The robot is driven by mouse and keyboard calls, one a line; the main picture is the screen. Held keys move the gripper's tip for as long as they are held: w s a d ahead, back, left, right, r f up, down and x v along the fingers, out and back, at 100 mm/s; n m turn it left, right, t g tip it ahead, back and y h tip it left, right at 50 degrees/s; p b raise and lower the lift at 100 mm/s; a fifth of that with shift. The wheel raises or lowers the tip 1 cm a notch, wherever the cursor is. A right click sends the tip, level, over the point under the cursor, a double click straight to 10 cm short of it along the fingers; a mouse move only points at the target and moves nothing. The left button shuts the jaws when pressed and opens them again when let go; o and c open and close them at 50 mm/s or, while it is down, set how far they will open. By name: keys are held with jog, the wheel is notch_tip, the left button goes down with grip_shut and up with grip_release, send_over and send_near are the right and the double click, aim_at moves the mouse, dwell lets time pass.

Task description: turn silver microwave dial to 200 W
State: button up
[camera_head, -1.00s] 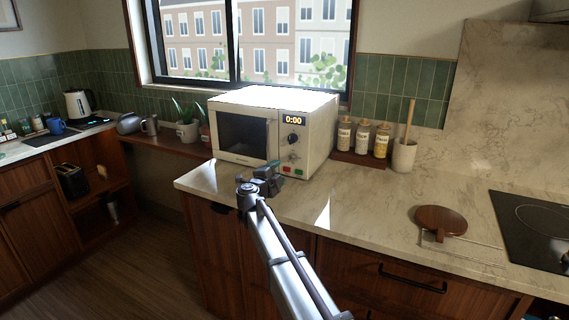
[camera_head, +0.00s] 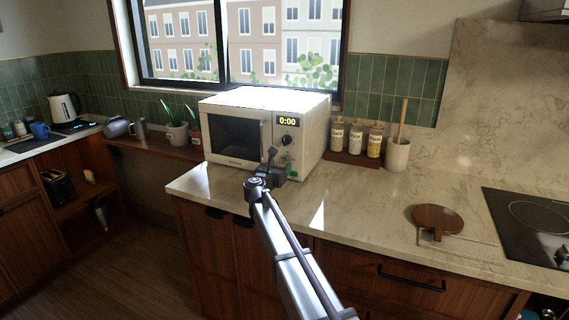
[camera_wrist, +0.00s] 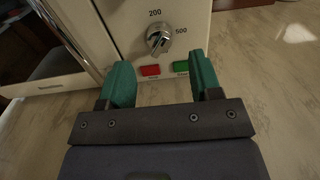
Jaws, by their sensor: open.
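The white microwave (camera_head: 231,102) stands on the counter. In the wrist view its silver dial (camera_wrist: 158,38) shows a slanted ridge, with the label 200 above it and 500 to its right; I cannot tell for sure which mark it points at. My gripper (camera_wrist: 160,66) is open and empty. Its two teal fingers are apart, below the dial in the wrist view, and do not hold it. In the head view my gripper (camera_head: 274,160) is in front of the microwave's control panel and hides part of its lower end.
A red button (camera_wrist: 150,70) and a green button (camera_wrist: 181,66) lie under the dial. A black knob (camera_head: 287,140) and a 0:00 display (camera_head: 287,122) are above. The door handle (camera_wrist: 72,38) is at left.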

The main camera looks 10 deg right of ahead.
aim_at(285, 162)
jog(key=x, duration=0.4)
jog(key=shift+w+d, duration=0.2)
jog(key=shift+w, duration=0.15)
jog(key=c, duration=0.9)
jog(key=shift+c, duration=0.2)
jog(key=shift+n, duration=0.4)
jog(key=n, duration=0.3)
jog(key=shift+s+n, duration=0.1)
jog(key=shift+n, duration=1.9)
